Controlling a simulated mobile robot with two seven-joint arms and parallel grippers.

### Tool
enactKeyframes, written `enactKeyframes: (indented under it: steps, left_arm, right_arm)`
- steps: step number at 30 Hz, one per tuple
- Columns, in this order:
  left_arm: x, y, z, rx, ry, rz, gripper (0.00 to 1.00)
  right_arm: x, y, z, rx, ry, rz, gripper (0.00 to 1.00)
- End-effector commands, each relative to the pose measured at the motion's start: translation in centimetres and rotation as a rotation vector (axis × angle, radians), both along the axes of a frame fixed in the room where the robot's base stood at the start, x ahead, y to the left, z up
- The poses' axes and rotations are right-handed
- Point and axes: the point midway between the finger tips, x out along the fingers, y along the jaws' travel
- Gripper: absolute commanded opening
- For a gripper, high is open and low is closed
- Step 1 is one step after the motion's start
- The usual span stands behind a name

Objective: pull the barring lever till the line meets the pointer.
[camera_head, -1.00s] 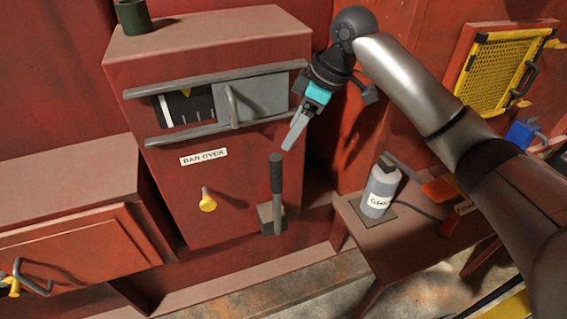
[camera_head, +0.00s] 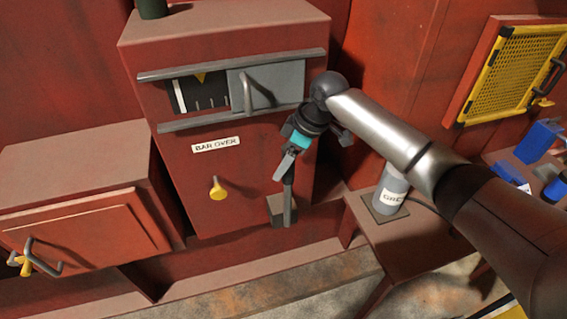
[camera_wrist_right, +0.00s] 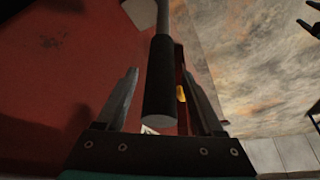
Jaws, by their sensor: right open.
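The barring lever (camera_head: 288,205) stands upright from a grey block on the lower right of the red cabinet's front. My right gripper (camera_head: 285,166) is at the lever's top, open. In the right wrist view the lever's dark grip (camera_wrist_right: 160,90) lies between the two spread fingers of the gripper (camera_wrist_right: 163,75), with gaps at the sides. Behind the cabinet window, a dark scale (camera_head: 208,93) carries several white marks, with a thick white line (camera_head: 181,97) at its left. The yellow pointer (camera_head: 201,77) is above and right of that line. My left gripper is out of view.
A grey sliding cover (camera_head: 284,88) with a handle hides the window's right part. A yellow knob (camera_head: 217,188) sticks out below the BAR OVER label (camera_head: 215,144).

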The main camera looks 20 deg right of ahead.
Motion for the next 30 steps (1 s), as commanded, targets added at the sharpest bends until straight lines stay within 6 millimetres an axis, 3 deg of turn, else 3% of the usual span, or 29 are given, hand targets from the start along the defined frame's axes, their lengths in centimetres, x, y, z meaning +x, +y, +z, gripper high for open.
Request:
enactKeyframes:
  steps: [11,30]
  left_arm:
    - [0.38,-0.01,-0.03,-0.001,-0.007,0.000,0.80]
    - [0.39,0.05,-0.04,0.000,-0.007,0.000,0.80]
  right_arm:
    - [0.12,0.23,-0.60,0.000,0.000,0.000,0.69]
    - [0.12,0.21,-0.54,0.000,0.000,0.000,0.00]
